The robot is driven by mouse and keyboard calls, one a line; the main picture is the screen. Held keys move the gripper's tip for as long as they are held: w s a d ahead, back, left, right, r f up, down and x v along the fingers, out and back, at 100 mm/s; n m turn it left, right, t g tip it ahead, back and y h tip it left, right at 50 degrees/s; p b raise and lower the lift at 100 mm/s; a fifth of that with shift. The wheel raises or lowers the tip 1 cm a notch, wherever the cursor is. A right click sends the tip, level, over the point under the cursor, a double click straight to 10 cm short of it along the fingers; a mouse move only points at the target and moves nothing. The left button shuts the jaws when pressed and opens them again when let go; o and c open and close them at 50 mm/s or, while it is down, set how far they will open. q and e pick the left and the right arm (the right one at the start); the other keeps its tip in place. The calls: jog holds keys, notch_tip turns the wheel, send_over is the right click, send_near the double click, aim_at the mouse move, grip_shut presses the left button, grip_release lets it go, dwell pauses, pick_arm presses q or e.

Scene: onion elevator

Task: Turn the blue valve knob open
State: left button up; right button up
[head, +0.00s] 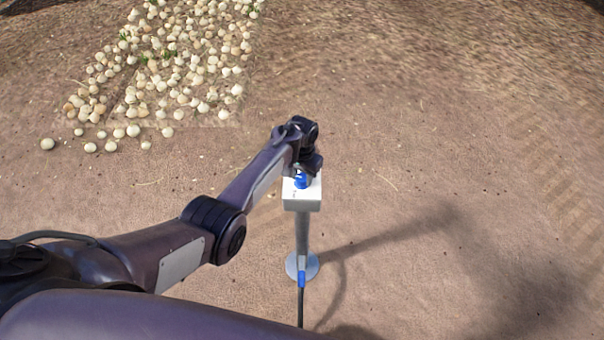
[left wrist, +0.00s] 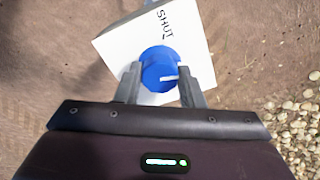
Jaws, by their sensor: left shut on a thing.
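The blue valve knob (left wrist: 158,66) sits on top of a white box (left wrist: 115,46) that carries the word SHUT. A white mark on the knob's top points to the right in the left wrist view, away from that word. In the head view the knob (head: 301,182) shows on the box (head: 303,204), which stands on a grey post. My left gripper (left wrist: 159,76) has one finger on each side of the knob and is shut on it. In the head view my left gripper (head: 301,170) covers part of the box top. My right gripper is not in view.
The post (head: 302,235) stands on a round base plate (head: 292,266) on bare soil. A dark hose with a blue fitting (head: 301,279) runs from it towards me. Many onions (head: 180,60) lie at the upper left. The ground to the right is clear.

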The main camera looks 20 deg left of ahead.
aim_at(302, 177)
pick_arm(q)
jog(key=m, duration=0.4)
jog(key=shift+w+r, duration=0.1)
jog(key=shift+m, duration=2.5)
jog(key=o, duration=1)
notch_tip(302, 177, up, 8)
jog(key=shift+f+p, duration=0.15)
jog(key=shift+p, duration=0.45)
